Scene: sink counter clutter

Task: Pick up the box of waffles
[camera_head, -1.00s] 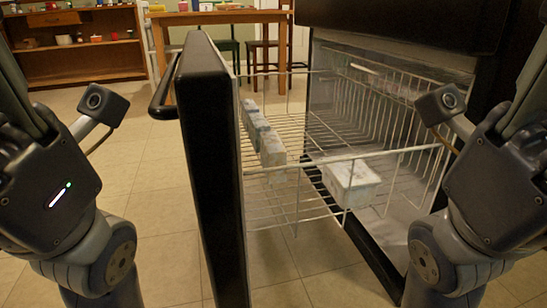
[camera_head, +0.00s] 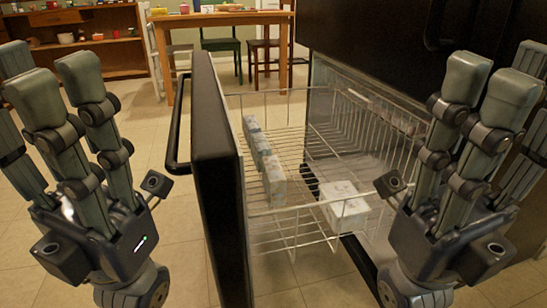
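Several pale boxes lie in a pulled-out freezer drawer with a white wire basket (camera_head: 290,207). A row of narrow boxes (camera_head: 262,155) stands along the left side of the basket, and a white box (camera_head: 343,207) lies to the right, near the front. Their print is too small to read, so I cannot tell which holds waffles. My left gripper (camera_head: 55,85) is at the left, outside the drawer, fingers raised, spread and empty. My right gripper (camera_head: 490,90) is at the right, fingers raised, spread and empty. Neither touches a box.
The black drawer front (camera_head: 218,170) with its handle (camera_head: 174,130) stands between my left gripper and the basket. The black appliance (camera_head: 400,60) rises behind and right. A wooden table (camera_head: 215,18), chairs and shelves are farther back. Tiled floor is clear at left.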

